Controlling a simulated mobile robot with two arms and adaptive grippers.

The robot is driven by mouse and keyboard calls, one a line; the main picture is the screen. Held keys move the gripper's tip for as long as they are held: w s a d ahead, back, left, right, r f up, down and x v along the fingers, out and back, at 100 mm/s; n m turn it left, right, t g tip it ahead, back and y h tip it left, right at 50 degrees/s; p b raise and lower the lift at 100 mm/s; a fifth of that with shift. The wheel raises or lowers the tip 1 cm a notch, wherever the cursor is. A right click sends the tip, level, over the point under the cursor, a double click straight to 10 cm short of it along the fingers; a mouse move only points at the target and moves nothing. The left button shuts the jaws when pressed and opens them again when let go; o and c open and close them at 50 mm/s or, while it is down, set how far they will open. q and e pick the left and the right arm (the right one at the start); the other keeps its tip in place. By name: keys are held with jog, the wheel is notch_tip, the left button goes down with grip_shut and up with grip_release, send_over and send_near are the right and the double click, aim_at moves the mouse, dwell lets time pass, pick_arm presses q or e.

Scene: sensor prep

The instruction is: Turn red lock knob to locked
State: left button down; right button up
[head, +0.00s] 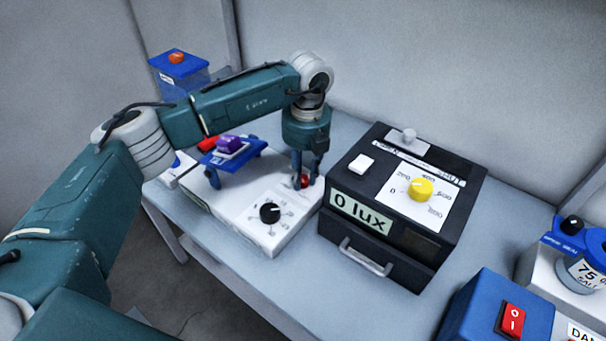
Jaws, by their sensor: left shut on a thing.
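The red lock knob (304,181) sits on the back right part of a white box (271,243) on the table. My left gripper (305,179) points straight down over it, with its fingers on either side of the knob, shut on it. The fingers hide part of the knob and any markings around it, so I cannot tell its setting. My right gripper is not in view.
A black dial (269,212) and a blue stand with a purple block (229,144) are on the white box. Close on the right is a black box (375,258) with a yellow knob (421,188) and drawer handle. A blue box with a red switch (513,319) stands front right.

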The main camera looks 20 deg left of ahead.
aim_at(305, 178)
pick_arm(q)
jog(key=c, duration=1.5)
grip_release()
jog(key=shift+r, duration=0.1)
jog(key=shift+o, duration=0.2)
notch_tip(305, 178, up, 12)
jog(key=shift+d, duration=0.3)
